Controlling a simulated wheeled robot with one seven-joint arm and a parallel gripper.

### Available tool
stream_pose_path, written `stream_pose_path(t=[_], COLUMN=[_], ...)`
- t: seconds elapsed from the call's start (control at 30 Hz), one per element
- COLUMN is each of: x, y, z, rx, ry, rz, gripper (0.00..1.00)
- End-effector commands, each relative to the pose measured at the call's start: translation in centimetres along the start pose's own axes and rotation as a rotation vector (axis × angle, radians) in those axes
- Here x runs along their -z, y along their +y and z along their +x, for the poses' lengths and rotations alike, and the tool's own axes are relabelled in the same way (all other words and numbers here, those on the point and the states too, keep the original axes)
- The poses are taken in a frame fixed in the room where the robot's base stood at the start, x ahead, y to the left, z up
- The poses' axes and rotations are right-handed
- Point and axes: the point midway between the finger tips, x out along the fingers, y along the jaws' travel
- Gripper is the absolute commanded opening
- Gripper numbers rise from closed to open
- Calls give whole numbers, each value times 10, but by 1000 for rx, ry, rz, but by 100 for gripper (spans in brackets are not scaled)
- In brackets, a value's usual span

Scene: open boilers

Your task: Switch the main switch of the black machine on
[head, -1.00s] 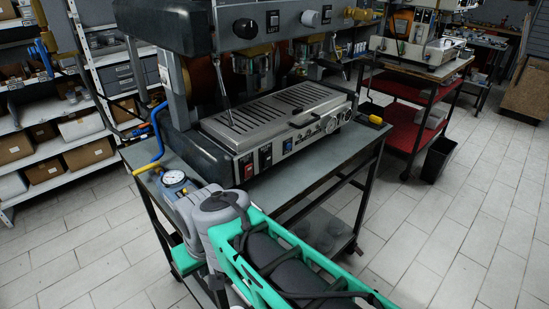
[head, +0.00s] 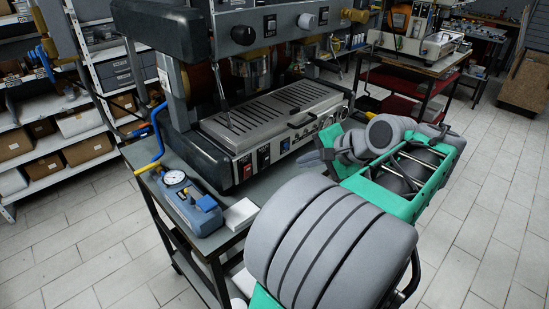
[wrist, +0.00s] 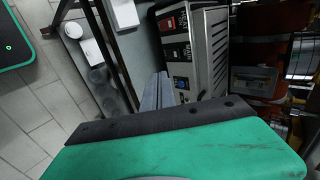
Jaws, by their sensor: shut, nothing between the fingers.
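The black machine (head: 290,120) is an espresso machine on a metal table, with a steel drip tray and front panel. A red switch (head: 246,165) sits at the left end of that panel, beside a black switch (head: 263,158). Red also shows on the panel (wrist: 181,84) in the wrist view. Whether the switches are on or off is too small to tell. My gripper (head: 312,158) is in front of the panel, right of both switches, pointing left. It is shut and empty; its grey fingers (wrist: 158,92) appear beside the panel in the wrist view, apparently apart from it.
A blue box with a gauge (head: 190,202) and a white block (head: 240,214) stand on the table's left front. A blue and yellow handle (head: 158,140) rises behind them. Shelves (head: 60,110) stand at left, a red cart (head: 400,90) at back right. Floor at right is clear.

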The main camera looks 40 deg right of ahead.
Motion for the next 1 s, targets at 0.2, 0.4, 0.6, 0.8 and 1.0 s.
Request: stream_pose_path(t=[0.2,0.4,0.6,0.8,1.0], x=[-1,-2,-2,-2,-1], y=[0,0,0,-16,-30], z=[5,37,81,113,126], rx=[-1,-2,-4,-3,-2], ry=[-1,-6,-6,-4,-1], rz=[-2,-4,-4,-7,-4], gripper=[0,0,0,0,0])
